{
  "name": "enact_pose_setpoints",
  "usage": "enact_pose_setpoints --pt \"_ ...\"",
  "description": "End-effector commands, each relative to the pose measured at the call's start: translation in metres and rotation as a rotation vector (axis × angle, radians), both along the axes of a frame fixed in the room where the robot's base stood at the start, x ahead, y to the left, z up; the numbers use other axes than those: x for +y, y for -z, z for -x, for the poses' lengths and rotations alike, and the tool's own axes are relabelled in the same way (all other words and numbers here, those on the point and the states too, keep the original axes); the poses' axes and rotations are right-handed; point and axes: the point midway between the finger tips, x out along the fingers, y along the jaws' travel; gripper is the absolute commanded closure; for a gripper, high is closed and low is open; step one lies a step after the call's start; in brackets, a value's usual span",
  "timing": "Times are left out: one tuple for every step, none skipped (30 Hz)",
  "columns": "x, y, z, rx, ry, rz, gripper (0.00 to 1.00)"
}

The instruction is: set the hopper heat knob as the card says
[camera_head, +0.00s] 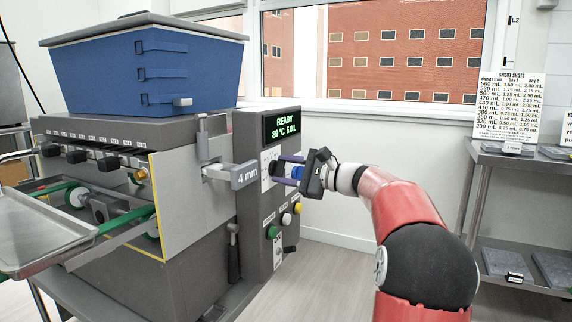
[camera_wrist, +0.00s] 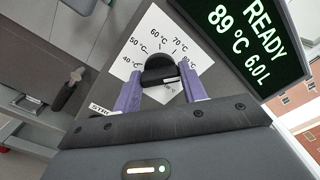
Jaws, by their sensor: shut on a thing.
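The hopper heat knob (camera_wrist: 158,68) is black and sits on a white dial plate (camera_wrist: 150,35) marked in °C, with 40, 50, 60, 70 and 80 readable around it. My gripper (camera_wrist: 160,88) is shut on the knob, one purple finger on each side. In the head view my gripper (camera_head: 277,171) reaches the machine's front panel from the right and hides most of the knob. Which mark the knob points to I cannot tell. The display (camera_wrist: 245,40) above the dial reads READY, 89 °C, 6.0 L. A printed card (camera_head: 507,105) headed SHORT SHOTS stands at the right.
The blue hopper (camera_head: 150,75) sits on top of the machine. A grey 4 mm tab (camera_head: 245,176) sticks out left of my gripper. Coloured buttons (camera_head: 273,231) lie below the dial. A metal tray (camera_head: 35,235) is at far left, shelves (camera_head: 520,165) at right. Floor between is clear.

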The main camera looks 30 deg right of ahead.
Motion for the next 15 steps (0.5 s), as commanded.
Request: enact_pose_setpoints --pt "-0.0006 -0.0012 -0.0003 0.008 0.001 -0.011 0.81" --pt "-0.0006 -0.001 -0.0003 0.013 0.001 -0.017 0.81" --pt "-0.0005 -0.0008 -0.0004 0.016 0.001 -0.021 0.81" --pt "-0.0006 -0.0007 -0.0003 0.02 0.001 -0.025 0.81" --pt "-0.0005 -0.0004 -0.0004 0.021 0.001 -0.028 0.81" --pt "-0.0005 -0.0003 -0.0004 0.024 0.001 -0.031 0.81" --pt "-0.0005 -0.0002 -0.0004 0.025 0.001 -0.032 0.81" --pt "-0.0004 -0.0001 -0.0003 0.026 0.001 -0.033 0.81" --pt "-0.0005 0.0001 -0.0004 0.027 0.001 -0.035 0.81" --pt "-0.0005 0.0002 -0.0004 0.027 0.001 -0.035 0.81" --pt "-0.0005 0.0002 -0.0004 0.028 0.001 -0.036 0.81" --pt "-0.0005 0.0003 -0.0004 0.028 0.001 -0.036 0.81" --pt "-0.0004 0.0004 -0.0003 0.027 0.001 -0.036 0.81" --pt "-0.0004 0.0004 -0.0003 0.026 0.001 -0.035 0.81" --pt "-0.0004 0.0004 -0.0003 0.026 0.001 -0.035 0.81"
